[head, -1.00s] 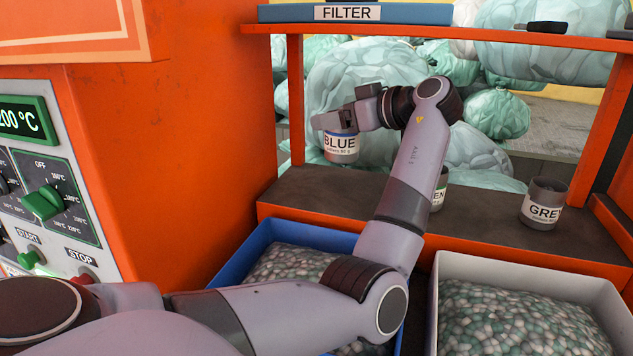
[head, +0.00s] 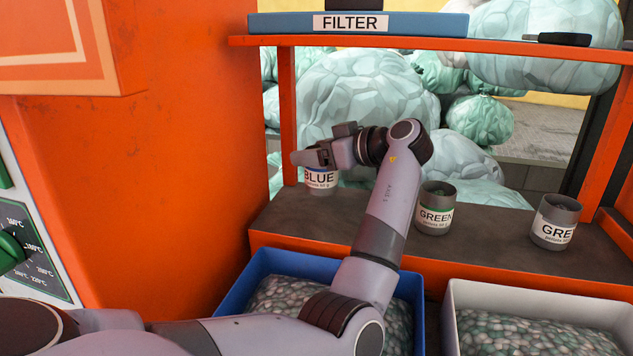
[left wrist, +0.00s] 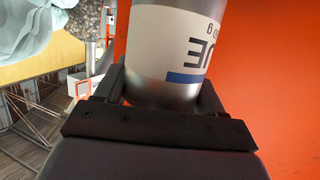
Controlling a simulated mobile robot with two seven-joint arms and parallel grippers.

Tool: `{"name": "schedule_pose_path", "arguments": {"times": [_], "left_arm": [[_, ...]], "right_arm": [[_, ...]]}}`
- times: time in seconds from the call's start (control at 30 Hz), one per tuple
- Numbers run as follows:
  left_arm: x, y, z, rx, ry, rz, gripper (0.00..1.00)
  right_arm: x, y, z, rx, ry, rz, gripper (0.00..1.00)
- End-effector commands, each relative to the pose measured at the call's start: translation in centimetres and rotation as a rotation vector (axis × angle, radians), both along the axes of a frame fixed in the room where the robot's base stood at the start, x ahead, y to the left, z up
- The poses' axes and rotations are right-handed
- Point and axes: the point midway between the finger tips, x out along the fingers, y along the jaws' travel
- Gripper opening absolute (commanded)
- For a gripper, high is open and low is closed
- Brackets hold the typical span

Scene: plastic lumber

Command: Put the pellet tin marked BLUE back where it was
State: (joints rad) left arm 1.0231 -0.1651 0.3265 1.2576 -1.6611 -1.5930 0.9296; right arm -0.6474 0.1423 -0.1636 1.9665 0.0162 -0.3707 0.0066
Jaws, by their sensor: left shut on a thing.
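The grey pellet tin marked BLUE (head: 320,180) is at the left of the dark lower shelf (head: 385,233), near the orange post. My left gripper (head: 312,158) is shut on it near its top and partly hides it. The tin looks upright. I cannot tell whether its base touches the shelf or hangs just above it. In the left wrist view the tin (left wrist: 165,45) sits between the fingers (left wrist: 160,95), with part of its label and a blue band showing. My right gripper is not in view.
A tin marked GREEN (head: 435,210) and one whose label reads GRE (head: 556,222) stand farther right on the shelf. An upper shelf (head: 520,46) holds a FILTER box (head: 410,23). A blue crate (head: 243,275) and a white crate (head: 449,318) of pellets stand in front.

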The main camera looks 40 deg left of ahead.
Motion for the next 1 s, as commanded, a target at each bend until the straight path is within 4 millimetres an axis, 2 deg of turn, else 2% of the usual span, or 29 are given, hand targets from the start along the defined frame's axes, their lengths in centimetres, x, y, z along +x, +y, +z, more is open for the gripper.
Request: {"name": "schedule_pose_path", "arguments": {"times": [0.23, 0.43, 0.77, 0.8, 0.83, 0.87, 1.0], "left_arm": [[0.0, 0.0, -2.2, 0.0, 0.002, -0.001, 0.37], [0.0, 0.0, -4.8, 0.001, 0.002, -0.001, 0.37], [0.0, 0.0, -5.3, 0.001, -0.001, -0.001, 0.37], [0.0, 0.0, -5.2, 0.0, -0.001, -0.001, 0.79], [0.0, 0.0, -5.1, 0.0, -0.001, -0.001, 0.88], [0.0, 0.0, -5.1, 0.0, 0.0, 0.0, 0.94], [0.0, 0.0, -5.1, 0.0, 0.0, 0.0, 0.94]], "right_arm": [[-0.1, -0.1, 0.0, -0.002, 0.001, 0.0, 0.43], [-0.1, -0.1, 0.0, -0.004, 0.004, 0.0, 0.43], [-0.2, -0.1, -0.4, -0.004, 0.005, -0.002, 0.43], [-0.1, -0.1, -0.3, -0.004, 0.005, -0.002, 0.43], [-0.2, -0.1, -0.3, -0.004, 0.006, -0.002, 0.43], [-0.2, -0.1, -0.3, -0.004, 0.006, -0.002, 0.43], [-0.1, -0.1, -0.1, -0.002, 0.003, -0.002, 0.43]]}}
